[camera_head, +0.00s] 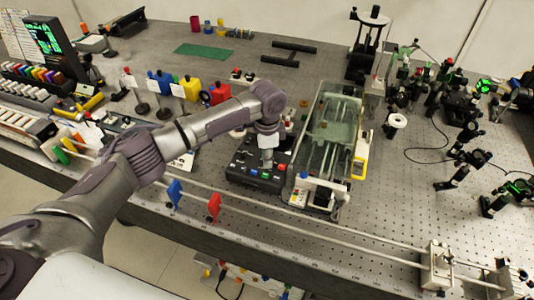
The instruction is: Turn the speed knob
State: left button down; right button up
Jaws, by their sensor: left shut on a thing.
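A black control box (240,171) with several coloured buttons along its front edge lies on the perforated bench, left of the glass-topped instrument. My left arm reaches in from the left over the bench. My left gripper (267,158) points down onto the top of the box and is shut on a knob there. The knob itself is mostly hidden by the fingers, so I cannot tell its angle. My right gripper is not in view.
A glass-topped instrument (331,131) stands close to the right of the box. A rail with a blue plate (174,191) and a red plate (213,207) runs along the front edge. Optical mounts crowd the right side. A green mat (204,50) lies at the back.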

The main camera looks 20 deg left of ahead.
pick_arm(q)
jog(key=m+p, duration=0.1)
jog(key=m, duration=0.1)
jog(key=shift+r+m, duration=0.1)
jog(key=shift+m, duration=0.3)
jog(key=m, duration=0.2)
jog(key=shift+m+p, duration=0.3)
jog(key=shift+m, duration=0.1)
jog(key=m, duration=0.3)
jog(key=shift+m+p, duration=0.3)
jog(key=shift+m, duration=1.3)
jog(key=c, duration=1)
grip_release()
jog(key=shift+c, duration=0.2)
